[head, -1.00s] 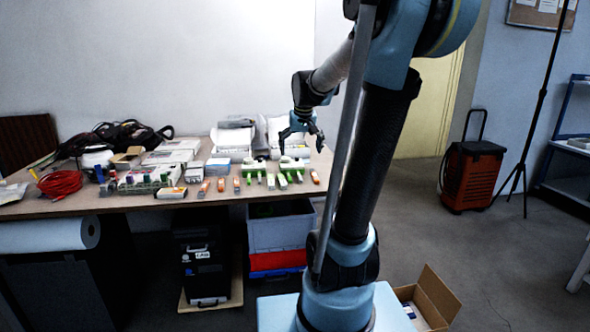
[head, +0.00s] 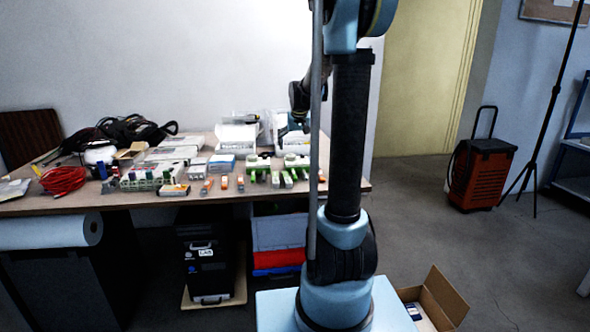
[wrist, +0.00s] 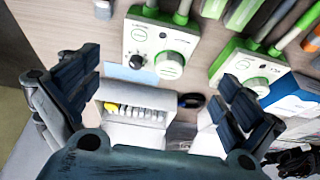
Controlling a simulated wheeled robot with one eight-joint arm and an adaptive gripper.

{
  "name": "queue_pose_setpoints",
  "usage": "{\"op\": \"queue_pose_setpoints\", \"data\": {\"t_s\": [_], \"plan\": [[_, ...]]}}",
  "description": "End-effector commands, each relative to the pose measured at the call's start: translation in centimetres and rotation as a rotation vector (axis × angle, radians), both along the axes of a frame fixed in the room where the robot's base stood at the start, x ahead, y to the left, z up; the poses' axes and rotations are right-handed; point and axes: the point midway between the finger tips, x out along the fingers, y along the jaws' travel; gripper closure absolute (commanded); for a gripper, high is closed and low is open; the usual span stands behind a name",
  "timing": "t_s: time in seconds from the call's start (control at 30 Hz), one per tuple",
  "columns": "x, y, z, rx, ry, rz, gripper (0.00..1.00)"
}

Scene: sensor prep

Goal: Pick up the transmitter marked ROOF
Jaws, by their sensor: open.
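In the head view, small stick-shaped transmitters lie in a row along the table's front edge. Some are orange and white, such as one orange transmitter (head: 224,182); others are green and white, such as one green transmitter (head: 276,179). No marking on them is readable, so I cannot tell which one is ROOF. In the wrist view, several green-edged sticks (wrist: 270,20) lie at the top right. My gripper (wrist: 158,98) is open and empty, its fingers spread above a white box with yellow-tipped items (wrist: 137,116). In the head view my arm partly hides it.
Two white-and-green devices with knobs (wrist: 158,45) sit between my fingers and the sticks. Open white boxes (head: 236,138) stand behind the row. A red cable coil (head: 63,180) and a black bag (head: 125,130) occupy the table's left side.

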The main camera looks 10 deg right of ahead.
Motion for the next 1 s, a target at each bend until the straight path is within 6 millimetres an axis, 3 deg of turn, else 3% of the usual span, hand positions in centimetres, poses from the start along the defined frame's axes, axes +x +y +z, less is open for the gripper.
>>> {"op": "queue_pose_setpoints", "data": {"t_s": [0.3, 0.57, 1.0], "plan": [[1.6, -0.1, -3.9, 0.0, 0.0, -0.001, 0.0], [2.0, -0.2, -5.1, 0.0, 0.0, -0.001, 0.0], [3.5, -0.6, -9.3, 0.0, 0.0, 0.0, 0.0]]}}
